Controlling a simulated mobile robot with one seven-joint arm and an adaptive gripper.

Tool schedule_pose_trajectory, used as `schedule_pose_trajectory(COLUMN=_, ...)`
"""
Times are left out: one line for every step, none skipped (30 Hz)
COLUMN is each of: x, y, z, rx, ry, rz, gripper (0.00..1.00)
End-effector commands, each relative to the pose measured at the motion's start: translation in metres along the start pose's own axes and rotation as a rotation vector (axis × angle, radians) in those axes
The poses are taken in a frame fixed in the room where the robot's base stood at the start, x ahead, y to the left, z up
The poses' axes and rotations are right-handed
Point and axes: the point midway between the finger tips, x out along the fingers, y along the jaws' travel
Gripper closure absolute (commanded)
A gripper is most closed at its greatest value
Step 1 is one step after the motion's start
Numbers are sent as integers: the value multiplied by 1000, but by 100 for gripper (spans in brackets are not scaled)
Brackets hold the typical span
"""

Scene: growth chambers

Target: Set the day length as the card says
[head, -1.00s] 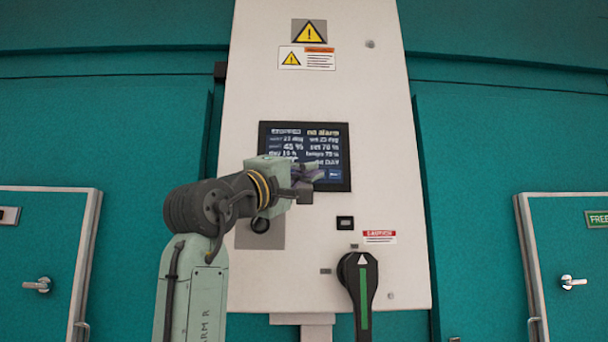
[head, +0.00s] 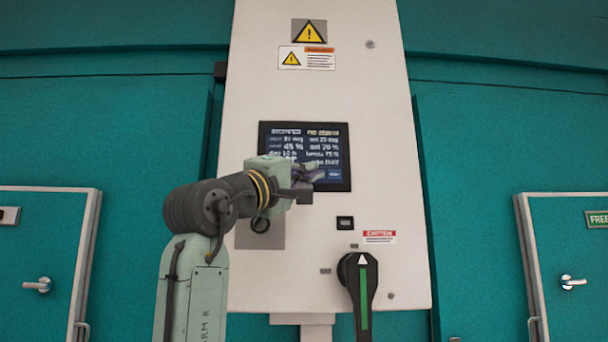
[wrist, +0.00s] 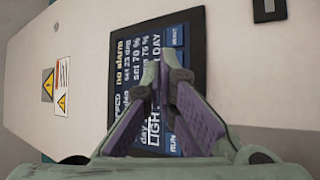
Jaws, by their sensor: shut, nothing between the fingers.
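The control screen (head: 305,135) is a dark panel with white text on the tall white cabinet. In the wrist view the screen (wrist: 123,80) appears turned sideways, with lines such as "no alarm" and "set 70 %" and blue buttons along its edge. A line starting with "day" is partly covered by my fingers and its number is not clearly legible. My gripper (head: 318,170) is shut and empty in front of the screen's lower part. The wrist view shows its fingertips (wrist: 160,72) together over the screen; I cannot tell whether they touch it. No day-length card is recognisable.
Below the screen are a small black module (head: 345,223), a caution label (head: 380,237) and a large black rotary handle (head: 359,285) with a green stripe. Warning signs (head: 308,45) are above. Teal chamber doors (head: 40,250) stand on both sides.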

Motion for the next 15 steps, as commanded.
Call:
schedule_pose_trajectory(x=1, y=-1, z=-1, rx=-1, ry=0, rz=0, gripper=100)
schedule_pose_trajectory(x=2, y=-1, z=-1, rx=-1, ry=0, rz=0, gripper=100)
schedule_pose_trajectory(x=3, y=-2, z=-2, rx=-2, ry=-1, rz=0, gripper=100)
schedule_pose_trajectory(x=4, y=-2, z=-2, rx=-2, ry=-1, rz=1, gripper=100)
schedule_pose_trajectory(x=4, y=-3, z=-2, rx=-2, ry=-1, rz=1, gripper=100)
schedule_pose_trajectory(x=5, y=-3, z=-3, rx=-2, ry=-1, rz=1, gripper=100)
schedule_pose_trajectory(x=5, y=-3, z=-3, rx=-2, ry=-1, rz=1, gripper=100)
schedule_pose_trajectory(x=6, y=-4, z=-4, rx=-1, ry=-1, rz=1, gripper=100)
schedule_pose_trajectory(x=6, y=-4, z=-4, rx=-1, ry=-1, rz=1, gripper=100)
schedule_pose_trajectory(x=6, y=-4, z=-4, rx=0, ry=0, rz=1, gripper=100)
schedule_pose_trajectory(x=6, y=-4, z=-4, rx=0, ry=0, rz=1, gripper=100)
schedule_pose_trajectory(x=6, y=-4, z=-4, rx=0, ry=0, rz=1, gripper=100)
schedule_pose_trajectory(x=6, y=-4, z=-4, rx=0, ry=0, rz=1, gripper=100)
schedule_pose_trajectory(x=6, y=-4, z=-4, rx=0, ry=0, rz=1, gripper=100)
schedule_pose_trajectory(x=6, y=-4, z=-4, rx=0, ry=0, rz=1, gripper=100)
